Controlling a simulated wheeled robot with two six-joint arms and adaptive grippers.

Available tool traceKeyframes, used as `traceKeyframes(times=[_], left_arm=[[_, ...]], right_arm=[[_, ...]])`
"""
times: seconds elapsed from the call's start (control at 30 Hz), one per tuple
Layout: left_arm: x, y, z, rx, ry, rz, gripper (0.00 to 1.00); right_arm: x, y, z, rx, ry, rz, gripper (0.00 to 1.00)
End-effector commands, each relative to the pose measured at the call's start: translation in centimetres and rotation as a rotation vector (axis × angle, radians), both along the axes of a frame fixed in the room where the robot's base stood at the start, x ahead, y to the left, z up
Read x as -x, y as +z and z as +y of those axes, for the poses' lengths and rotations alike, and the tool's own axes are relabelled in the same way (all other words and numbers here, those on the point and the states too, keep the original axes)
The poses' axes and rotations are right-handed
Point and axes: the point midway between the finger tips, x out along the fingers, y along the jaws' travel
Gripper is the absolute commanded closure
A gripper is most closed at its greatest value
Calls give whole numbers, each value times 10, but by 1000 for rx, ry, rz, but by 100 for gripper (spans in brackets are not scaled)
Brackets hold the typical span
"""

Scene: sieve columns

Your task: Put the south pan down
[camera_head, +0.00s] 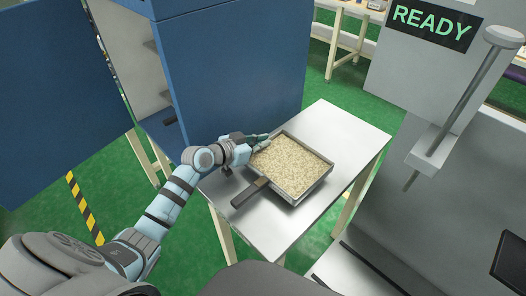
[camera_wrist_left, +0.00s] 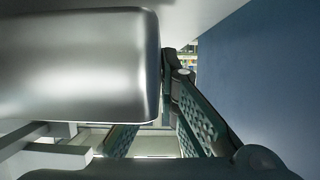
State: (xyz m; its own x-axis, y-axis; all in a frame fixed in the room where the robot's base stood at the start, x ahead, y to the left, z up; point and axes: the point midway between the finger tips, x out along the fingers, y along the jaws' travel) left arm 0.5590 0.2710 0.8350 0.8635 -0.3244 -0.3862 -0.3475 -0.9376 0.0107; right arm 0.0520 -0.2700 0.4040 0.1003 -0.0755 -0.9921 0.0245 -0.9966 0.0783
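A square metal pan (camera_head: 291,167) filled with pale beige grains appears to rest flat on a small grey table (camera_head: 264,231). Its dark handle (camera_head: 250,192) points toward the lower left. My left gripper (camera_head: 257,143) is at the pan's upper-left side, by the rim. In the left wrist view the pan's smooth metal side (camera_wrist_left: 80,65) fills the upper left. The green-padded fingers of my left gripper (camera_wrist_left: 158,138) stand apart, with a gap between them, beside the pan. My right gripper is out of view.
A blue cabinet (camera_head: 240,60) with an open door (camera_head: 60,100) stands behind and left of the table. A grey machine with a READY sign (camera_head: 432,26) and a rod (camera_head: 460,95) stands at right. The table's right and front parts are bare.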

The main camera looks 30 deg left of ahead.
Motion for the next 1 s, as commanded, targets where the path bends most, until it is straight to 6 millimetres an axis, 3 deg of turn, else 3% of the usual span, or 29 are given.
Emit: traceKeyframes(times=[0.1,0.57,0.73,1.0], left_arm=[[0,-19,0,2,1,-1,100],[0,-26,0,2,0,-2,100],[1,-28,0,1,0,6,75],[3,-31,0,4,1,12,75]], right_arm=[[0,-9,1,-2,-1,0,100],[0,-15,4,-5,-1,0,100],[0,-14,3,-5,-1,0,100],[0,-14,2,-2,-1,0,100]])
